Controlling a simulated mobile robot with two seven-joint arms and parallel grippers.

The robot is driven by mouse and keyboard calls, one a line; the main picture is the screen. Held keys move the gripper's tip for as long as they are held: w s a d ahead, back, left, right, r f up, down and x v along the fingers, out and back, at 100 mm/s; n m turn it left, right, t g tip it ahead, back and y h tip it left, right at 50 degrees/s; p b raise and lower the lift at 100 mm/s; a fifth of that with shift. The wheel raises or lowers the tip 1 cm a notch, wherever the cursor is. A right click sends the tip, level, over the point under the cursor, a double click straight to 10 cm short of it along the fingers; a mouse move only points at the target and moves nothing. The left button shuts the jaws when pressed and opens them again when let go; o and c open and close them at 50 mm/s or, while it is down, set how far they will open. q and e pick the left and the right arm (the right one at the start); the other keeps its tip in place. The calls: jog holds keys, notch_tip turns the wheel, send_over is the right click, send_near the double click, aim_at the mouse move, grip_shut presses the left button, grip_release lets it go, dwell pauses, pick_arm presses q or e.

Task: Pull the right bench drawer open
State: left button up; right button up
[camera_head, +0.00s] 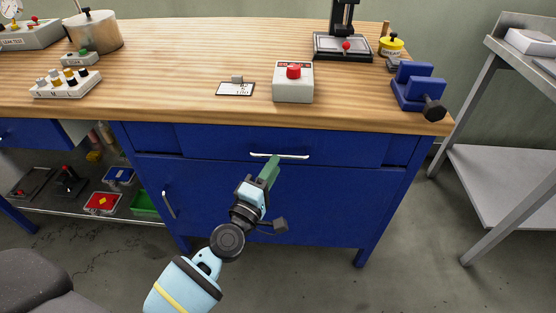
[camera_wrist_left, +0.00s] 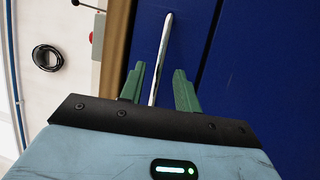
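The right bench drawer (camera_head: 335,147) is a wide blue front under the wooden bench top, flush with the cabinet. Its pale metal bar handle (camera_head: 295,156) runs across the middle; it also shows in the left wrist view (camera_wrist_left: 165,40). My left gripper (camera_head: 272,164) is at the handle in the head view. In the left wrist view, its two green fingers (camera_wrist_left: 159,70) are apart, one on either side of the bar, with gaps on both sides. My right gripper is not in view.
A blue cabinet door with a vertical handle (camera_head: 168,205) is below the drawer. On the bench top (camera_head: 180,90) stand a box with a red button (camera_head: 293,85) and a blue vise (camera_head: 418,88). A grey metal shelf (camera_head: 495,185) stands right.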

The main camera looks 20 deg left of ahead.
pick_arm(q)
jog(key=x, duration=0.3)
jog(key=shift+w, duration=0.1)
grip_shut()
dwell(0.4)
